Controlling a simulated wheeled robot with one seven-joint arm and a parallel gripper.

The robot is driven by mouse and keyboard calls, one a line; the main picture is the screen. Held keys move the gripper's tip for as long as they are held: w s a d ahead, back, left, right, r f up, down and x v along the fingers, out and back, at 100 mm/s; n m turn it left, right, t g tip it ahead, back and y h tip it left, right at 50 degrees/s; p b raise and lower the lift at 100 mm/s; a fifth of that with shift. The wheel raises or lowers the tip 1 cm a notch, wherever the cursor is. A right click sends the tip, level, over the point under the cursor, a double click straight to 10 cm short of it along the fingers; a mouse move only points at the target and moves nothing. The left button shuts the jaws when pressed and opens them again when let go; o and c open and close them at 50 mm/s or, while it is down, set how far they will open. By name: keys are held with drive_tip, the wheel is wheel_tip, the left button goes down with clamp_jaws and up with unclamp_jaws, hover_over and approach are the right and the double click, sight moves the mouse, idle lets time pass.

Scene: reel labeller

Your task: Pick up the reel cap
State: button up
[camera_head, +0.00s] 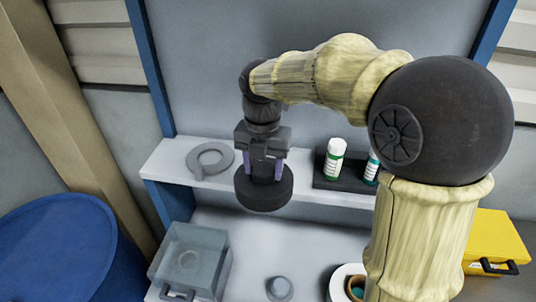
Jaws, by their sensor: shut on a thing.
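The reel cap (264,193) looks like a dark, round, thick disc with a narrower raised middle. My gripper (265,172) points down over it from above. Its two purple-tinted fingers stand either side of the raised middle and are shut on it. The disc hangs in front of the white shelf edge. I cannot tell its exact height above the surface below. The fingers hide part of the raised middle.
The white shelf (165,165) carries a flat grey ring (210,159) and a black holder (325,182) with bottles. Below are a translucent grey box (190,258), a small grey knob (279,288) and a white reel (341,283). A blue drum (60,250) and yellow case (495,237) flank them.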

sight(260, 191)
drive_tip(key=s, duration=0.2)
drive_tip(key=s+a+b, duration=0.1)
drive_tip(key=s, duration=0.1)
drive_tip(key=shift+s, duration=0.3)
drive_tip(key=shift+w, duration=0.1)
drive_tip(key=shift+d, duration=0.1)
idle(0.4)
